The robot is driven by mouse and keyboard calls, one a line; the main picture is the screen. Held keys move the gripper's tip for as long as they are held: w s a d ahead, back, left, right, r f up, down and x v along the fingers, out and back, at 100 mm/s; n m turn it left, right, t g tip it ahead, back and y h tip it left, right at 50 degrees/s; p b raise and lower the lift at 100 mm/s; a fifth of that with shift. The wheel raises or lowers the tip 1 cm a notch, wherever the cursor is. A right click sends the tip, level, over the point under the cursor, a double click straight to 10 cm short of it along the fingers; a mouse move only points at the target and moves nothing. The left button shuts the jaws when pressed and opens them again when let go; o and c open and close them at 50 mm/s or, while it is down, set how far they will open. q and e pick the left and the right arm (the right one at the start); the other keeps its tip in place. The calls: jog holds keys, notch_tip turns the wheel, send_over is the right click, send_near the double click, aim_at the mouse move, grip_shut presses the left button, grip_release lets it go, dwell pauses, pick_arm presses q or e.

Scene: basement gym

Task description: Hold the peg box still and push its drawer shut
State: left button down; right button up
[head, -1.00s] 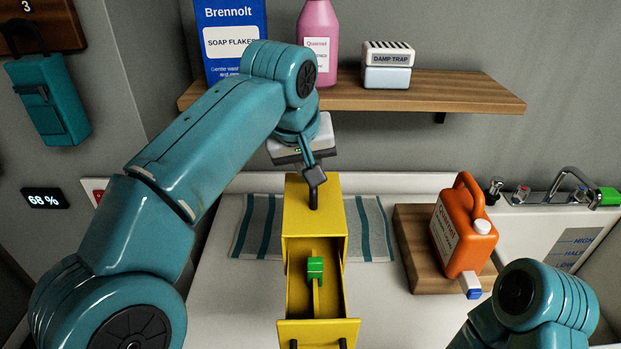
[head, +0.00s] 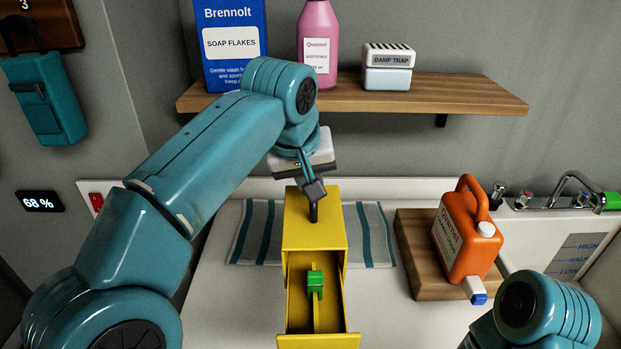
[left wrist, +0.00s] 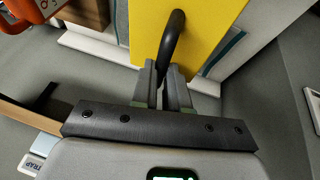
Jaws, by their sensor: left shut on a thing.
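The yellow peg box (head: 300,230) stands on the white counter in the head view, with a dark handle (left wrist: 173,38) on its top. Its drawer (head: 338,310) is pulled out towards me, and its front is cut off by the lower picture edge. A green peg (head: 315,284) is in the drawer. My left gripper (head: 313,190) is shut on the handle from above; in the left wrist view its fingers (left wrist: 163,88) close around the handle's bar. My right arm shows at the lower right, but its gripper is outside the picture.
An orange jug (head: 466,240) stands on a wooden board (head: 412,262) right of the box. A striped towel (head: 372,240) lies flat by the box. Above is a shelf (head: 455,92) with several goods. The counter left of the drawer is clear.

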pick_arm(q)
notch_tip(320, 180, down, 17)
jog(key=b, duration=1.3)
dwell(2.0)
jog(key=shift+f, duration=0.1)
